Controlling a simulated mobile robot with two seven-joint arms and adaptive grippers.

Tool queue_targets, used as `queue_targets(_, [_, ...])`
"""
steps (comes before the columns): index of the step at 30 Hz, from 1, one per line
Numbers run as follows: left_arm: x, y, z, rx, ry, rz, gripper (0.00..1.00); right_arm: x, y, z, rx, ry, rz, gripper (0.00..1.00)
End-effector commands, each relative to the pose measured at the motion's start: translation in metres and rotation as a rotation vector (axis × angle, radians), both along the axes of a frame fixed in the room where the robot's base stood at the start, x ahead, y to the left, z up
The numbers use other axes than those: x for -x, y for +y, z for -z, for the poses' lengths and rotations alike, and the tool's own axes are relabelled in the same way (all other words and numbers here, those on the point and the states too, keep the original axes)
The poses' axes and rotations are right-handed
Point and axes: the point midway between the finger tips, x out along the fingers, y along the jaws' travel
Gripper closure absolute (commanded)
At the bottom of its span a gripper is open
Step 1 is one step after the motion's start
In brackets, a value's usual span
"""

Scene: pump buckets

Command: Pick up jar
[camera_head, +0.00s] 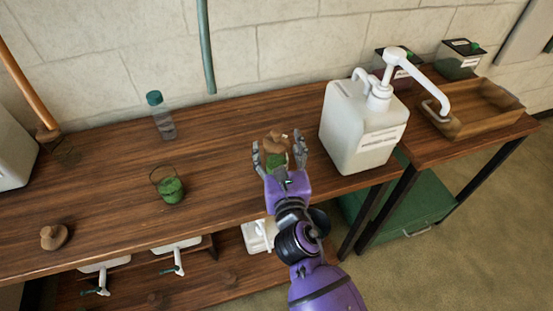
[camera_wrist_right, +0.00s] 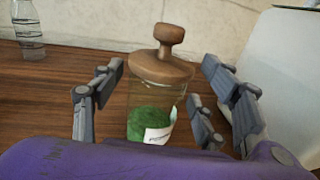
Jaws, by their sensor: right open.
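A glass jar (camera_wrist_right: 157,100) with a brown wooden knobbed lid (camera_wrist_right: 162,62), green contents and a white label stands upright on the wooden table. In the head view the jar (camera_head: 276,147) is near the table's front edge, left of the white pump jug. My right gripper (camera_head: 279,160) is open, with its fingers on both sides of the jar. In the right wrist view the fingers (camera_wrist_right: 162,102) flank the jar, with gaps visible on both sides. The jar's lower part is partly hidden by my gripper in the head view. My left gripper is not seen.
The white pump jug (camera_head: 350,130) stands close to the right of my gripper. An open jar with green contents (camera_head: 171,189), a loose wooden lid (camera_head: 54,236) and a clear bottle (camera_head: 161,118) are to the left. A wooden tray (camera_head: 475,112) is at the right.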

Motion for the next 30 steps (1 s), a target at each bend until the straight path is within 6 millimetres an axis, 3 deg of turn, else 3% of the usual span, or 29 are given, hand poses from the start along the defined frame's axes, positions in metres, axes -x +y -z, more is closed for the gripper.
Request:
queue_targets(2, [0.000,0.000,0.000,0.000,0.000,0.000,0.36,0.000,0.000,0.000,0.000,0.000,0.000,0.33])
queue_targets(16, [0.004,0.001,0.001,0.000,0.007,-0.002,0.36,0.001,0.000,0.000,0.000,0.000,0.000,0.94])
queue_targets(25, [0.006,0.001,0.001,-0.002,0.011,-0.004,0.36,0.000,0.000,-0.005,0.000,-0.004,-0.002,0.94])
queue_targets(30, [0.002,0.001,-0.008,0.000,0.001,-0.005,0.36,0.000,0.000,-0.023,0.002,-0.009,-0.003,0.94])
